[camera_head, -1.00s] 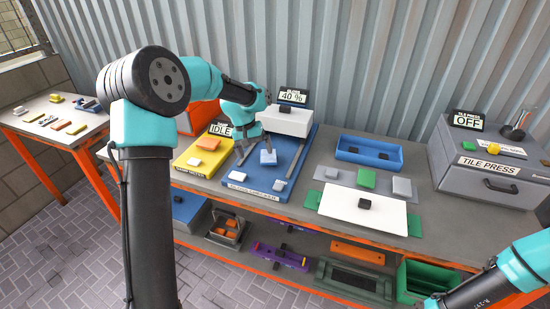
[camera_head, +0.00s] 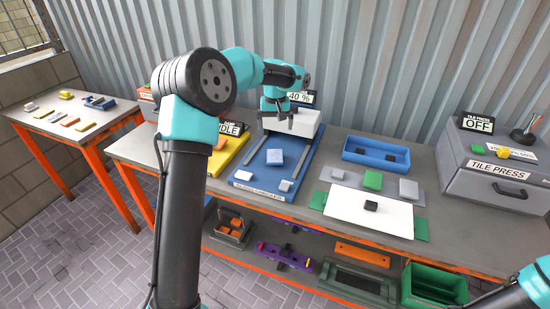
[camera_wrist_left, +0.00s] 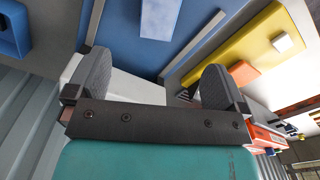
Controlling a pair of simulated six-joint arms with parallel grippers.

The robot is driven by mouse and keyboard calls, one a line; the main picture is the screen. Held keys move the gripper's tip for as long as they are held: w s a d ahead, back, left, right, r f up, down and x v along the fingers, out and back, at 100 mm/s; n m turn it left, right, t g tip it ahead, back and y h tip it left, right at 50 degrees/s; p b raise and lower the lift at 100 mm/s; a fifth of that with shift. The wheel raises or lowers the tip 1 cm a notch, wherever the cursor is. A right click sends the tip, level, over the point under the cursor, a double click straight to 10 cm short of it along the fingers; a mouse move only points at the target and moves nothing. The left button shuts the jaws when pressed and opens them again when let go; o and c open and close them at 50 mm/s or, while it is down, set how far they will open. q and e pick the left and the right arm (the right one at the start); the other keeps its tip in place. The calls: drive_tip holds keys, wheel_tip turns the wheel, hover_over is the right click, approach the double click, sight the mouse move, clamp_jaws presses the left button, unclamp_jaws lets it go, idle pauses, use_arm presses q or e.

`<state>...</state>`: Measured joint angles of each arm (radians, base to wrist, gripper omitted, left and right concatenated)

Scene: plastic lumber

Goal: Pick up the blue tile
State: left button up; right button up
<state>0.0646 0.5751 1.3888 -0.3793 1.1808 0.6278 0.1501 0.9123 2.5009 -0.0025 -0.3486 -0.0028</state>
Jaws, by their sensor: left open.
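The light blue tile (camera_head: 275,157) lies flat on the blue bed of the gloss checker (camera_head: 262,176), between its two grey rails. It also shows at the top of the left wrist view (camera_wrist_left: 160,18), beyond the fingers. My left gripper (camera_head: 277,124) is open and empty, with its fingers pointing down. In the head view it appears behind the tile, in front of the white block (camera_head: 308,124) of the checker, apart from the tile. In the left wrist view the fingers (camera_wrist_left: 152,76) stand wide apart.
A yellow machine (camera_head: 230,150) stands left of the checker. To its right are a blue tray (camera_head: 376,153), a white board (camera_head: 368,212) with a black block, and the grey tile press (camera_head: 490,180). Bins and parts fill the lower shelf. A side table (camera_head: 75,122) stands left.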

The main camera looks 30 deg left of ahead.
use_arm(q)
hover_over(275, 158)
wheel_tip(275, 158, down, 9)
drive_tip(key=shift+s+f, duration=0.1)
drive_tip(key=shift+f, duration=0.05)
drive_tip(key=shift+f, duration=0.15)
drive_tip(key=shift+f, duration=2.45)
drive_tip(key=c, duration=1.1)
drive_tip(key=shift+r, duration=0.1)
